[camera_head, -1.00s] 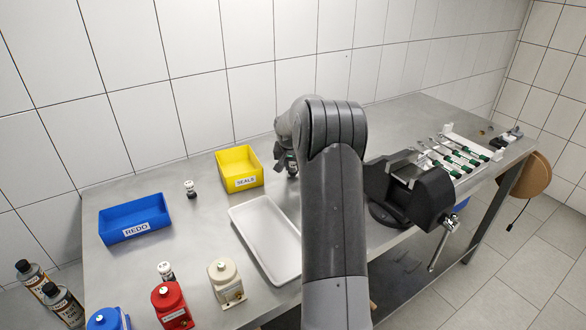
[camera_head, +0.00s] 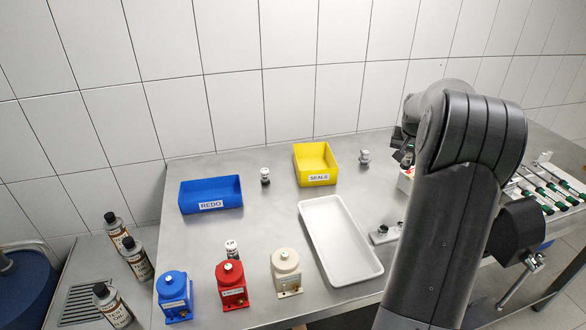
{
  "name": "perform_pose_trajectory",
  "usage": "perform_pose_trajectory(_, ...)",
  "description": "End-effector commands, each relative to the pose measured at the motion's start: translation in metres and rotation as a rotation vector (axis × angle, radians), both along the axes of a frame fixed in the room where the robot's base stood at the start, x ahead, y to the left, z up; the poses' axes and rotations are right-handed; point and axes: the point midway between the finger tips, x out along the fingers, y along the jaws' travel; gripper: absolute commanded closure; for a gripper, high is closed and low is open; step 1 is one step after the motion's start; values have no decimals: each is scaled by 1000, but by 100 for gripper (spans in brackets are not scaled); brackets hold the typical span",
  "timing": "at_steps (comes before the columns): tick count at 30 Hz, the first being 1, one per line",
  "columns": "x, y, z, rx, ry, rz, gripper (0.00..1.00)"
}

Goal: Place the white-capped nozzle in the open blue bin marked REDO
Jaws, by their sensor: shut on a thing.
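The open blue bin marked REDO (camera_head: 211,207) stands at the back left of the bench, its label facing me; its visible floor is empty. My gripper (camera_head: 405,154) is at the back right, well right of the bin and partly behind my own arm. It is shut on a small dark nozzle-like part (camera_head: 407,162); its cap is too small and covered to tell. Other small nozzles stand upright: a dark one with a light top (camera_head: 265,176) right of the blue bin, a grey-white one (camera_head: 364,157) right of the yellow bin, and one (camera_head: 232,249) behind the red pump.
A yellow SEALS bin (camera_head: 317,178) and a white tray (camera_head: 341,273) lie between my gripper and the blue bin. Blue (camera_head: 174,294), red (camera_head: 232,284) and cream (camera_head: 286,270) pumps line the front. A dark vise (camera_head: 517,240) stands right. Bottles (camera_head: 136,260) stand lower left.

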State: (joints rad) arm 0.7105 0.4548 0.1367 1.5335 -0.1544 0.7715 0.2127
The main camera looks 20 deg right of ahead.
Motion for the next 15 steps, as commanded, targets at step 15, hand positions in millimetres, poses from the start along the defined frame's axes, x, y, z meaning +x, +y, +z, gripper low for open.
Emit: perform_pose_trajectory(15,85,181,2,7,-2,337,97)
